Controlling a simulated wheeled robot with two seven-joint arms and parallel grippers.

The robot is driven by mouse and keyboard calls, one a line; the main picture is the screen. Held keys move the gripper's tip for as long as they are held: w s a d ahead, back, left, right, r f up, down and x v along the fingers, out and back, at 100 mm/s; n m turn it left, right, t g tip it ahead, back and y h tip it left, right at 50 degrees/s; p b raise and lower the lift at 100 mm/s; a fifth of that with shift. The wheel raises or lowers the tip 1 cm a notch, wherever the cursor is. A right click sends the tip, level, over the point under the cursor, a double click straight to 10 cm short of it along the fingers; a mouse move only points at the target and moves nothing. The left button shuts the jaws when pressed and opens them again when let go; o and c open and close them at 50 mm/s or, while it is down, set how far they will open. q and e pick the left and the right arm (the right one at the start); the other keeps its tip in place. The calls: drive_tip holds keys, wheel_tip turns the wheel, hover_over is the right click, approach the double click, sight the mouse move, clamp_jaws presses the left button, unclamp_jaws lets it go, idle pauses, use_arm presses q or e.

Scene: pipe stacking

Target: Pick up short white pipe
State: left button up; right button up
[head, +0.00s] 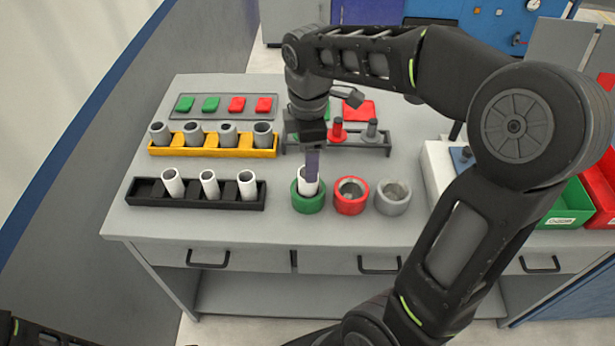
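Several short white pipes are in view. Three of them, such as the left one (173,184), the middle one (210,184) and the right one (247,187), stand slightly tilted in the black rack (142,193). Another white pipe (301,184) stands in the green ring (308,203). My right gripper (312,172) points down at this pipe, its visible finger overlapping the pipe's upper part. The far finger is hidden, so I cannot tell whether it grips the pipe. My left gripper is out of view; only part of my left arm shows at the lower left.
A red ring (351,207) and a grey ring (393,210) stand right of the green ring. Behind the black rack is a yellow rack (208,152) with several grey pipes. A grey rack (375,151) holds red and grey pegs. Green bin (568,212) is at right.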

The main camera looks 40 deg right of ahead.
drive_tip(key=shift+w+f, duration=0.1)
drive_tip(key=shift+f, duration=1.25)
drive_tip(key=shift+w+d+f+p, duration=0.1)
drive_tip(key=shift+w+f+p, duration=0.1)
drive_tip(key=shift+f, duration=1.1)
drive_tip(key=shift+w+d+f+p, duration=0.1)
drive_tip(key=shift+f+p, duration=0.1)
drive_tip(key=shift+f, duration=1.1)
drive_tip(key=shift+s, duration=0.1)
clamp_jaws()
drive_tip(key=shift+r, duration=0.15)
wheel_tip(320, 180, up, 10)
drive_tip(key=shift+f, duration=0.1)
